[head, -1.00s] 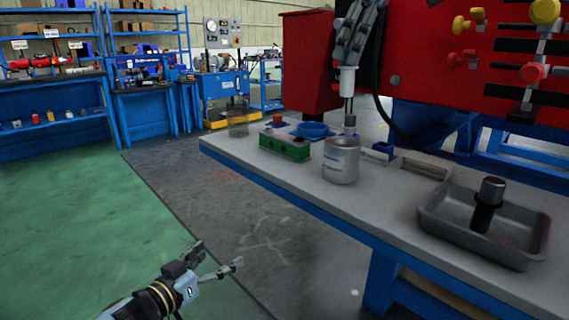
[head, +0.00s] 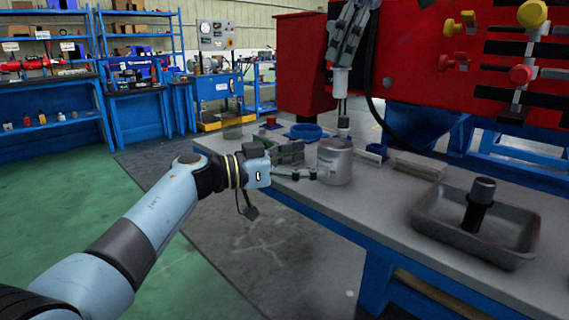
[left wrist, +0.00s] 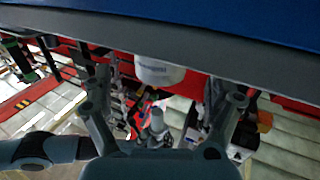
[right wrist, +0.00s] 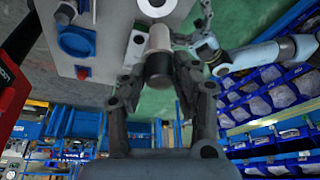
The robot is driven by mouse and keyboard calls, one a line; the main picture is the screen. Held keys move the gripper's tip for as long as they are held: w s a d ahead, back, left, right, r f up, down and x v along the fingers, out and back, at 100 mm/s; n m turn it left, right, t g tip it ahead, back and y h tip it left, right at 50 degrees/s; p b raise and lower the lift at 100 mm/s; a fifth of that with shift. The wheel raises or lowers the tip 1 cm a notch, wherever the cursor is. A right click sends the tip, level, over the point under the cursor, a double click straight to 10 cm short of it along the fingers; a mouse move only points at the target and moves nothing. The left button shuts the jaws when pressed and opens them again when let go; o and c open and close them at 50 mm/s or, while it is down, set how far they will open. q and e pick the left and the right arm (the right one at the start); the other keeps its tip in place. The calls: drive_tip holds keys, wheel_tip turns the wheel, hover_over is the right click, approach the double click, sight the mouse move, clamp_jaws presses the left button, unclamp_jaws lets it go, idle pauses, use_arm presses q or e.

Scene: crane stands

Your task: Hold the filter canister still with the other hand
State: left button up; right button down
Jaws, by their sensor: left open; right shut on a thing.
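The filter canister (head: 336,163), a grey metal cylinder, stands upright on the bench. My left gripper (head: 297,163) is open on its left side, with its fingertips close to the wall; I cannot tell whether they touch. In the left wrist view the canister (left wrist: 160,70) shows between and beyond the open fingers (left wrist: 160,88). In the right wrist view the canister (right wrist: 172,10) lies beyond the held thing (right wrist: 159,42).
A metal tray (head: 430,222) with a dark cylinder (head: 480,205) stands on the bench (head: 385,205) to the right. A blue ring-shaped dish (head: 306,131) lies behind my left gripper. A green block there is mostly hidden. A red machine (head: 440,80) stands behind.

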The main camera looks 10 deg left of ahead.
sight(334, 158)
use_arm(q)
drive_tip(key=x, duration=0.6)
drive_tip(key=shift+w+d+f, duration=0.15)
drive_tip(key=shift+w+d, duration=0.05)
drive_tip(key=c, duration=1.7)
drive_tip(key=shift+o, duration=0.2)
drive_tip(key=shift+a, duration=0.1)
